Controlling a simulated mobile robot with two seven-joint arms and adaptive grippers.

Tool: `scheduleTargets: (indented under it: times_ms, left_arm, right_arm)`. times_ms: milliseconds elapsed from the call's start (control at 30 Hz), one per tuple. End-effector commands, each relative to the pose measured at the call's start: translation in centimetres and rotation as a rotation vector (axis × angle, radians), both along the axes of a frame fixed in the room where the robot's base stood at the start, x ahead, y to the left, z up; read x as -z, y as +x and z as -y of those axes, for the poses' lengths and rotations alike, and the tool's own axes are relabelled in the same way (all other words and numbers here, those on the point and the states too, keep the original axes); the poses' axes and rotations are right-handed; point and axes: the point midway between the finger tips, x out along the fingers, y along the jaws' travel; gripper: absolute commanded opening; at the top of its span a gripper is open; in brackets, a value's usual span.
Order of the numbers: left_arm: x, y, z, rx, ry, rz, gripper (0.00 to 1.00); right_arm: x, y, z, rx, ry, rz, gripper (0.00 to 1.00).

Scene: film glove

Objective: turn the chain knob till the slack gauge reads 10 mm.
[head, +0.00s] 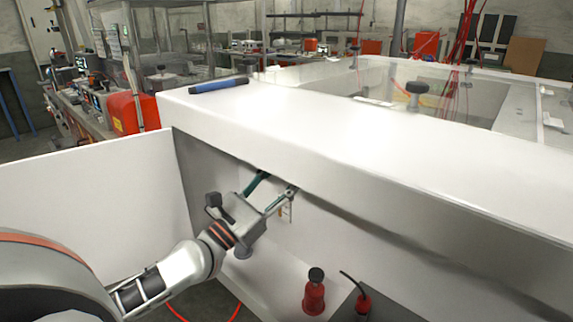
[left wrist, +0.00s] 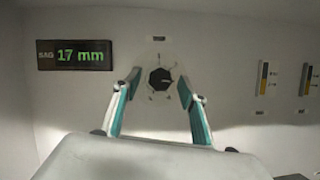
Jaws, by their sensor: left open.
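The slack gauge (left wrist: 74,55) is a dark display on the pale inner wall, left of the knob in the left wrist view. It reads SAG 17 mm in green. The chain knob (left wrist: 160,79) is a small black knob on a round pale plate with marks around it. My left gripper (left wrist: 157,84) is open, with one teal-and-grey finger on each side of the knob. I cannot tell whether the fingers touch it. In the head view my left gripper (head: 279,181) reaches under the white top's overhang, and the knob and gauge are hidden there. My right gripper is not in view.
Two upright indicators (left wrist: 262,78) (left wrist: 305,79) are on the wall right of the knob. Below my arm stand a red bottle (head: 314,297) and a red can with a spout (head: 363,302). A white panel (head: 90,190) stands at left. A blue object (head: 219,86) lies on the white top (head: 330,125).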

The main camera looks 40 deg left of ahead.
Motion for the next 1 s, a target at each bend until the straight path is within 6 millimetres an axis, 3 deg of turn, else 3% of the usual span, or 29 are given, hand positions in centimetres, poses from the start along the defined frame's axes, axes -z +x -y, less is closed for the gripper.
scheduleTargets:
  times_ms: [200,533,567,700,1000]
  left_arm:
    - [-0.8,1.7,0.2,-0.001,0.001,0.001,0.42]
    - [-0.6,2.0,0.3,-0.001,0.002,-0.003,0.42]
    - [-0.6,2.0,0.3,-0.001,0.002,-0.003,0.4]
    - [-0.6,2.0,0.3,-0.001,0.002,-0.003,0.04]
    - [-0.6,2.0,0.3,-0.001,0.019,-0.001,0.04]
  right_arm:
    - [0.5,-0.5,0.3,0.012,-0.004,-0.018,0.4]
    - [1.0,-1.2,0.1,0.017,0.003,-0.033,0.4]
    - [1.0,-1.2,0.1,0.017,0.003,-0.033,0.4]
    - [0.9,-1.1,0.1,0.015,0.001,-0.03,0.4]
    - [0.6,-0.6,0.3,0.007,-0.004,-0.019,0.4]
